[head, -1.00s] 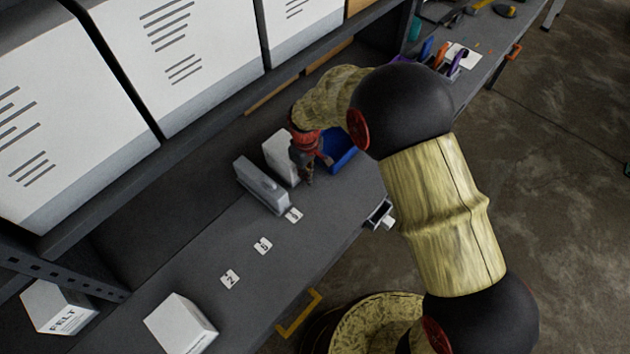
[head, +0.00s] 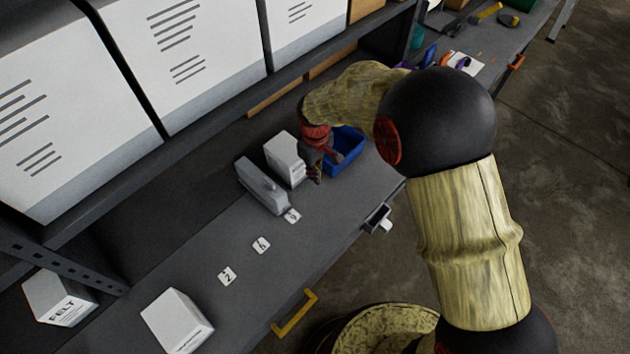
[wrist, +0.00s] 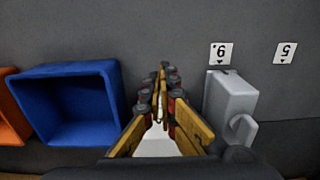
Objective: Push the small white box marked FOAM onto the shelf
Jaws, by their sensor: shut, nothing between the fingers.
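A small white box (head: 284,157) stands upright on the grey bench between a grey metal piece and a blue bin. Its small print is too blurred to read, so I cannot confirm that it says FOAM. My gripper (head: 314,178) is shut and empty, pointing down close to the right side of this box; I cannot tell whether they touch. In the wrist view, the shut fingers (wrist: 160,72) are in the middle, with part of a white surface (wrist: 156,148) showing behind them. The dark shelf (head: 150,178) runs behind the bench, under big white cartons.
The blue bin (head: 352,160) is just right of my gripper; the grey metal piece (head: 262,186) is left of the box. Another white box (head: 172,318) sits at the front left, and a FELT box (head: 58,298) at far left. Number tags (head: 261,246) lie on otherwise clear bench.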

